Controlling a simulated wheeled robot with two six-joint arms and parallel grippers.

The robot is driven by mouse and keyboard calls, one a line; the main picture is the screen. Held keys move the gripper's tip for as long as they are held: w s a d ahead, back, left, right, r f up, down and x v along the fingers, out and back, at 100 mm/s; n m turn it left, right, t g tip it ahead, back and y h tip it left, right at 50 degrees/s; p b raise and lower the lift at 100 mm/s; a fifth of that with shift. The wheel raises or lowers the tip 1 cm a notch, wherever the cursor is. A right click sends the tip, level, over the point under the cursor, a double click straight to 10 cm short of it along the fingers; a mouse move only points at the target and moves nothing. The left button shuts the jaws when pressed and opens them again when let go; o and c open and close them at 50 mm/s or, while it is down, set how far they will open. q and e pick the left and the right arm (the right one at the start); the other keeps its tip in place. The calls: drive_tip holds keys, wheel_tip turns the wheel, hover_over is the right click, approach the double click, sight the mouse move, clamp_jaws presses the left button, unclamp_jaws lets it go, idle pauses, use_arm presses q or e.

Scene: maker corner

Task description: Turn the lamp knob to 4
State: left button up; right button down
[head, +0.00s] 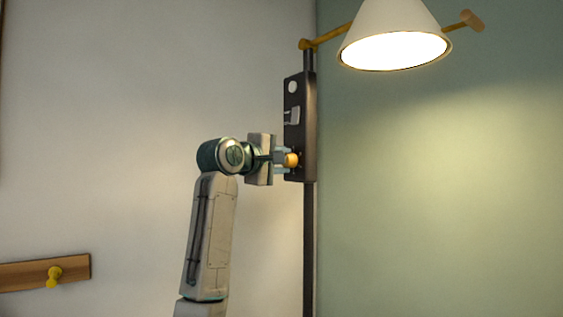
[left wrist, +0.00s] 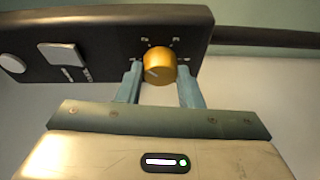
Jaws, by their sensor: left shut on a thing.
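The lamp (head: 395,32) is lit, with a white cone shade on a brass arm at the top of the head view. Its dark control box (head: 308,135) is on the pole below the shade. The yellow lamp knob (head: 291,160) is near the lower end of the box; it also shows in the left wrist view (left wrist: 158,68). A pale pointer line and small marks around the knob show there, but the numbers are too small to read. My left gripper (head: 284,159) is shut on the knob, one finger on each side. My right gripper is not in view.
A white round button (head: 292,87) and a pale switch plate (head: 292,116) are on the box above the knob. A wooden rail (head: 20,275) with a yellow peg (head: 53,276) is on the wall at lower left. The space right of the pole is clear.

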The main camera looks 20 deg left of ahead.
use_arm(q)
drive_tip(key=shift+w+a+f+m+g+h, duration=0.15)
drive_tip(key=shift+m+g+h, duration=1.05)
drive_tip(key=shift+m, duration=4.7)
drive_tip(key=shift+w+a+f+m+g+h, duration=0.15)
drive_tip(key=shift+m+h, duration=2.05)
drive_tip(key=shift+m, duration=3.7)
drive_tip(key=shift+w+a+f+m+g+h, duration=0.15)
drive_tip(key=shift+m+g+h, duration=1.1)
drive_tip(key=shift+m, duration=4.65)
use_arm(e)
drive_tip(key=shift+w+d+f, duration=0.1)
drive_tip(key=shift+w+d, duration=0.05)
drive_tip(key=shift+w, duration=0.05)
